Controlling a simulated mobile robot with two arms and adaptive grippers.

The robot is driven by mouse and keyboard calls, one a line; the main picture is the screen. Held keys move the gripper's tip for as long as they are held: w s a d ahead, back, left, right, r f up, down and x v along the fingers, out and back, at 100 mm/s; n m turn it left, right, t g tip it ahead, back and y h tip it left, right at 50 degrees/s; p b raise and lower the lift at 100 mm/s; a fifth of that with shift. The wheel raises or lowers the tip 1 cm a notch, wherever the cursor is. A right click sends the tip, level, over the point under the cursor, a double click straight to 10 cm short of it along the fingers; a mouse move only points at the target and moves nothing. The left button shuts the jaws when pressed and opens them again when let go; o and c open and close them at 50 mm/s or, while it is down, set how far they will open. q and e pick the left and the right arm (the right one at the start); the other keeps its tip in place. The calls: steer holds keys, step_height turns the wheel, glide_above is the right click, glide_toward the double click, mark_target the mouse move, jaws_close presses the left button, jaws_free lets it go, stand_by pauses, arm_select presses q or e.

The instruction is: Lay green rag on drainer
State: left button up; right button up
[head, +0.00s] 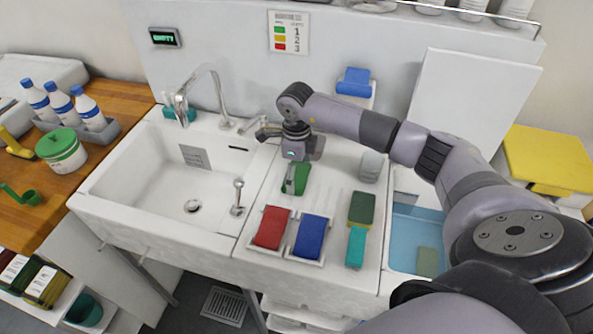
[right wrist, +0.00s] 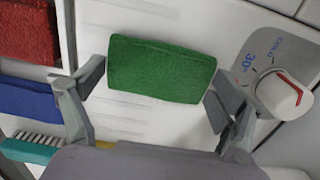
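The green rag (head: 301,177) lies flat over the white ridged drainer (head: 335,185), to the right of the sink bowl. It shows whole in the right wrist view (right wrist: 161,69), slightly tilted. My right gripper (head: 294,181) is pointed down at the rag. Its two fingers are wide apart, one by each short end of the rag. I see no clear squeeze on the cloth; whether the tips touch its edges is hard to tell. My left gripper is not in view.
A red cloth (head: 271,227) and a blue cloth (head: 311,236) lie in white holders in front. A dark green pad (head: 361,208) and teal brush (head: 356,247) are right of them. The sink bowl (head: 165,175) is empty.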

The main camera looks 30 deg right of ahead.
mark_target(296, 174)
steer(key=shift+o, duration=1.1)
steer(key=shift+r, duration=0.1)
steer(key=shift+r, duration=0.2)
step_height(296, 174, up, 12)
steer(key=b, duration=0.3)
steer(key=shift+f, duration=0.15)
